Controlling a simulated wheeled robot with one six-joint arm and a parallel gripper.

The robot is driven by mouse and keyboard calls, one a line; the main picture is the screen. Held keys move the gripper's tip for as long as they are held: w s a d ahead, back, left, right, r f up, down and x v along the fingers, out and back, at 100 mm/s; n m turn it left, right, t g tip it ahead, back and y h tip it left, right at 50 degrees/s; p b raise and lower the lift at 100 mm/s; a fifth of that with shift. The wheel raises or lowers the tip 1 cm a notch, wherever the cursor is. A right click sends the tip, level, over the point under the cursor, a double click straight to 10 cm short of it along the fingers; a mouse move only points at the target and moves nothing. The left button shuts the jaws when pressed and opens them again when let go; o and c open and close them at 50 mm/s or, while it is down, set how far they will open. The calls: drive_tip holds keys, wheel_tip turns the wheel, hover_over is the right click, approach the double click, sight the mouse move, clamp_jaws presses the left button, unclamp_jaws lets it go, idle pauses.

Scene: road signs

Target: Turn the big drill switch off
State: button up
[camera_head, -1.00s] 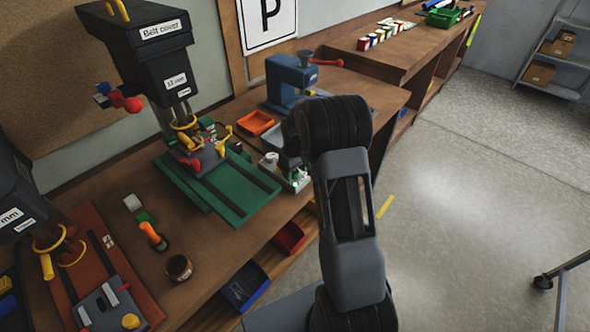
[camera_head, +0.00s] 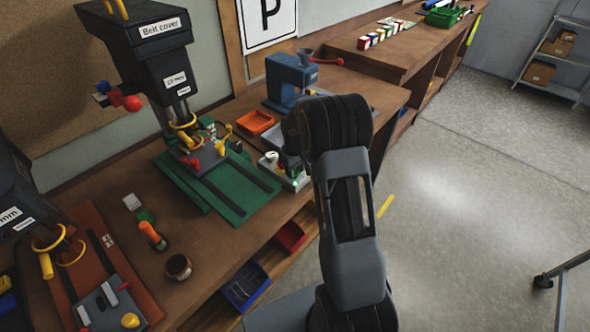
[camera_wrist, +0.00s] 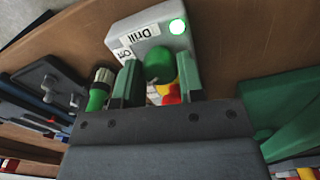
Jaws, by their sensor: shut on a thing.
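A grey switch box (camera_wrist: 150,32) labelled "Drill" and "Off" shows in the wrist view, with a lit green lamp (camera_wrist: 177,27) at its right corner. My gripper (camera_wrist: 158,80) has its two green fingers on either side of a green knob (camera_wrist: 158,62) on the box and is shut on it. Red and yellow parts show just below the knob; what they belong to is partly hidden. In the head view, a tall black drill press (camera_head: 150,60) labelled "Belt cover" stands on the bench.
A green base plate (camera_head: 225,195) lies under the drill press. Another drill (camera_head: 15,200) stands at the left edge. An orange tray (camera_head: 255,123) and a blue machine (camera_head: 290,80) stand beyond. A brown cup (camera_head: 178,267) sits near the front edge. The floor at right is mostly clear.

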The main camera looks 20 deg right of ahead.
drive_tip(key=m+b, duration=0.2)
drive_tip(key=m, duration=0.3)
drive_tip(key=shift+m+b, duration=0.3)
drive_tip(key=shift+m, duration=0.1)
drive_tip(key=shift+m+b, duration=0.8)
drive_tip(key=shift+m, duration=2.1)
